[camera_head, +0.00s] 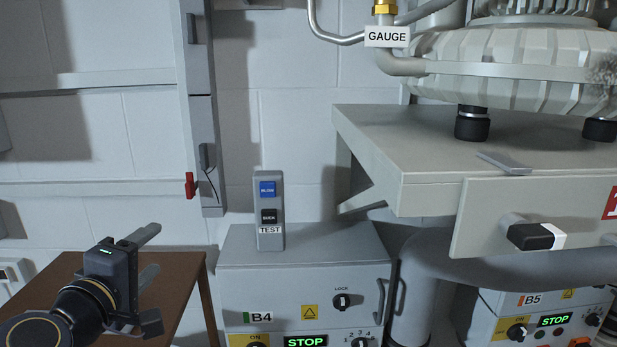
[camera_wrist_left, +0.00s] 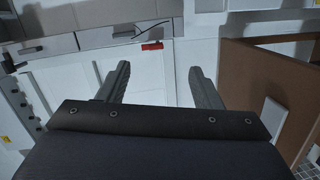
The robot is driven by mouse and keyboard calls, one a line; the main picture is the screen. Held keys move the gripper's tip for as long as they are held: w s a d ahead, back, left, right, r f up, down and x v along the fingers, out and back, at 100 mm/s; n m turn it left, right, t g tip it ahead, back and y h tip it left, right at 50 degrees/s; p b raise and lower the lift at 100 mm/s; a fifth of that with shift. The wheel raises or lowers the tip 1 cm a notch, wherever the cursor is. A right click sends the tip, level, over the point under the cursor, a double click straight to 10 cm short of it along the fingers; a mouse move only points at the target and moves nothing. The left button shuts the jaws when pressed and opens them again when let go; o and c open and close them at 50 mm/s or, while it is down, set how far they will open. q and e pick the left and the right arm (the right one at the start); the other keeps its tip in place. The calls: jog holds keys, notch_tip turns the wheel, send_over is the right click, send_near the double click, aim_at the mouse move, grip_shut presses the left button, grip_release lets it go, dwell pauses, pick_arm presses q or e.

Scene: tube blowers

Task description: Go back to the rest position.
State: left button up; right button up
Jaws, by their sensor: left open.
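My left gripper (camera_head: 148,254) is at the lower left of the head view, in front of and above the brown table. Its two fingers point up and to the right, apart, with nothing between them. In the left wrist view the fingers of my left gripper (camera_wrist_left: 158,88) also stand apart and empty, with white panels behind them. My right gripper is in neither view.
A brown table (camera_head: 185,268) is at the lower left. Right of it stands cabinet B4 (camera_head: 300,262) with a TEST switch box (camera_head: 269,212) on top. A grey blower platform (camera_head: 430,150) juts out at right. A red handle (camera_head: 190,185) is on the wall post.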

pick_arm(q)
jog(key=s+d+f+m+g+h+p, duration=0.1)
jog(key=s+d+m+g+p, duration=0.1)
jog(key=s+m+g+p, duration=0.3)
jog(key=s+d+f+m+g+h+p, duration=0.1)
jog(key=s+m+g+p, duration=0.5)
jog(key=s+p, duration=0.8)
jog(key=shift+s+d+m, duration=0.6)
jog(key=shift+s+m, duration=0.15)
jog(key=shift+m, duration=0.35)
